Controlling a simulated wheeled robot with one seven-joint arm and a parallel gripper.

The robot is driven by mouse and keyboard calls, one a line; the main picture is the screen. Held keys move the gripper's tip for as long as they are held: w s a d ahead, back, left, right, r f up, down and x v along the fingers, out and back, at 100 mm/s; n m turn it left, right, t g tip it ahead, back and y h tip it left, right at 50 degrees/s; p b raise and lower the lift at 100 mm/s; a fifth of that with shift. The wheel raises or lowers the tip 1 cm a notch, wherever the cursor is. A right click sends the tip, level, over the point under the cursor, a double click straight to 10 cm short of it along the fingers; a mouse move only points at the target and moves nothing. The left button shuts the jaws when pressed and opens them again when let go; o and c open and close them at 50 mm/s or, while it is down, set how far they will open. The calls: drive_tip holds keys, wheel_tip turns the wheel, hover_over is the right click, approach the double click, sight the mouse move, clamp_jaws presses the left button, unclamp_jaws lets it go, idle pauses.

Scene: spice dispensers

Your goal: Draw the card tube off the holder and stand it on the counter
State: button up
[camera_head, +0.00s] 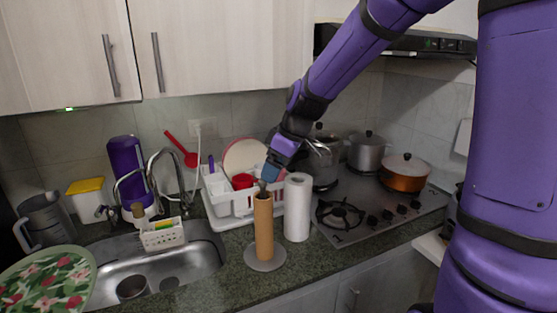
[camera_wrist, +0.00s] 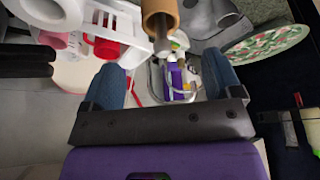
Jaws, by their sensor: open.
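The brown card tube (camera_head: 264,228) stands upright on a holder whose round grey base (camera_head: 265,255) rests on the counter. In the wrist view the tube's open end (camera_wrist: 158,14) shows at the top, with the holder's metal rod (camera_wrist: 167,44) sticking out of it. My gripper (camera_head: 267,178) is just above the tube's top end. In the wrist view its blue fingers are spread wide, with nothing gripped between them (camera_wrist: 166,70). The tube lies beyond the fingertips, and I cannot tell the exact gap.
A white paper roll (camera_head: 297,208) stands close to the right of the tube. A white dish rack (camera_head: 225,205) is behind it. The sink (camera_head: 185,265) is to the left, the stove (camera_head: 365,215) with pots to the right. Some bare counter (camera_head: 225,294) lies in front of the holder.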

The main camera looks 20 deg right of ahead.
sight(265, 192)
drive_tip(key=x, duration=0.9)
drive_tip(key=shift+c, duration=0.3)
drive_tip(key=c, duration=1.3)
drive_tip(key=shift+r, duration=0.1)
drive_tip(key=shift+c, duration=0.2)
